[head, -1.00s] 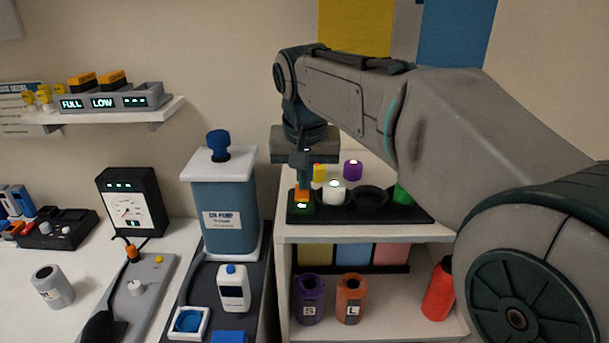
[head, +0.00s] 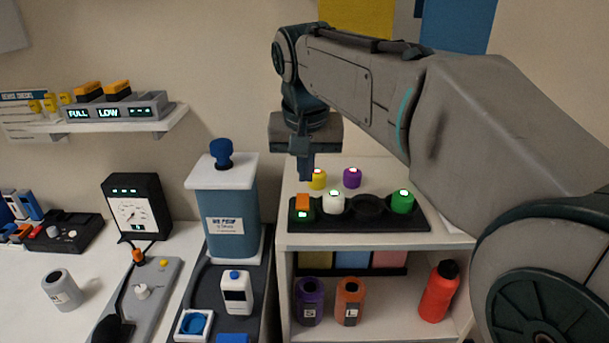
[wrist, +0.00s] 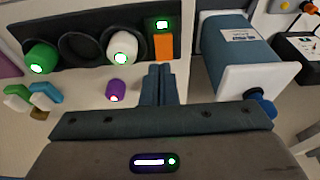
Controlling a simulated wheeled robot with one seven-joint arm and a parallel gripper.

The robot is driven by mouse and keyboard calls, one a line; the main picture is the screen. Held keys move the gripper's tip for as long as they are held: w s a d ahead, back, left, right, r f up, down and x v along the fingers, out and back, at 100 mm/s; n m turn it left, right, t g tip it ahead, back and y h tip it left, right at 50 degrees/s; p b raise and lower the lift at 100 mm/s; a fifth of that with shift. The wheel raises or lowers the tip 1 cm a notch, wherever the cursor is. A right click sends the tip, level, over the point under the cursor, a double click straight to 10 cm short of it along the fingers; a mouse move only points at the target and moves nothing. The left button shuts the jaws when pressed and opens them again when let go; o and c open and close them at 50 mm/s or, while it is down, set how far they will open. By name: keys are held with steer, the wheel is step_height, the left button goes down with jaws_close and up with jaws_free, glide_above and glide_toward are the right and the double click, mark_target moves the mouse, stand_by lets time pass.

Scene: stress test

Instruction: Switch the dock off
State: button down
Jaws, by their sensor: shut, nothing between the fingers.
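The dock (head: 385,222) is a long black tray on top of the white cabinet. Its left end carries an orange switch (head: 302,201) above a green-lit indicator (head: 302,214). A white pod (head: 334,202) and a green pod (head: 402,202) sit in the dock, with an empty well (head: 368,205) between them. My gripper (head: 306,174) is shut and empty, above and behind the orange switch, apart from it in the head view. In the wrist view, my fingertips (wrist: 160,72) point toward the orange switch (wrist: 163,46), and the indicator (wrist: 162,24) shows green.
A yellow pod (head: 318,180) and a purple pod (head: 352,178) stand behind the dock, close to my gripper. A blue pump unit (head: 230,205) with a white lid stands to the left. Jars and a red bottle (head: 438,292) are on the shelf below.

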steer(key=v, duration=0.8)
steer(key=shift+s, duration=0.4)
steer(key=shift+r+p, duration=0.1)
steer(key=shift+p, duration=0.2)
